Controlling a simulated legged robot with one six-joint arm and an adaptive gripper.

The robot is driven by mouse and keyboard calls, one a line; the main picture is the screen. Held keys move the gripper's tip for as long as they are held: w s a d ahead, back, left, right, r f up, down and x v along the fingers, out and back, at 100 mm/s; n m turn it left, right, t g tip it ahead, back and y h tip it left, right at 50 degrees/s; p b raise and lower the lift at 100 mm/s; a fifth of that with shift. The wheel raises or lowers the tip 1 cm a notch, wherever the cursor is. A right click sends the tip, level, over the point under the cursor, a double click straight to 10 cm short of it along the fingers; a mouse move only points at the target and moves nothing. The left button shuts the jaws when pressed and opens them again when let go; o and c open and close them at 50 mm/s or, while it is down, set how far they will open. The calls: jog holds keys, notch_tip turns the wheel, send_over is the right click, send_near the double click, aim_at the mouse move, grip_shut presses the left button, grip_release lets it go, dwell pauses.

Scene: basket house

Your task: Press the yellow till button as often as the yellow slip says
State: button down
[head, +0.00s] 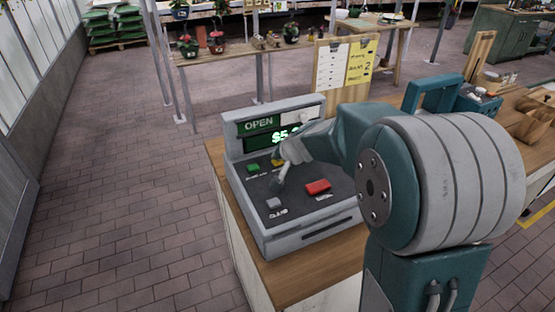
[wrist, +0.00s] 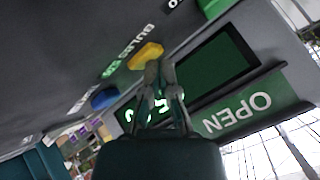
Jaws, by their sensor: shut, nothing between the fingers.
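The grey till (head: 291,232) stands on a wooden counter. Its yellow button (head: 277,162) is partly hidden behind my gripper; it shows clearly in the wrist view (wrist: 146,55). My gripper (head: 281,187) is shut and empty, pointing down over the button panel. In the wrist view the closed fingertips (wrist: 160,66) appear right beside the yellow button; I cannot tell whether they touch it. The yellow slip (head: 361,62) is on a board behind the till. A 2 seems to show on its middle line, but the writing is small. The till display (head: 262,142) is partly covered and starts with $5.
A green button (head: 253,168), a red button (head: 317,187) and a grey button (head: 274,204) surround my fingers. A blue button (wrist: 104,97) shows in the wrist view. The OPEN sign (head: 258,124) rises behind the panel. Brick floor at left is clear.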

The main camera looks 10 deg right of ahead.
aim_at(278, 162)
jog(key=shift+r, duration=0.9)
jog(key=shift+r, duration=2.5)
notch_tip(278, 162, up, 4)
jog(key=shift+f, duration=0.2)
jog(key=shift+f, duration=0.15)
jog(key=shift+f, duration=4.3)
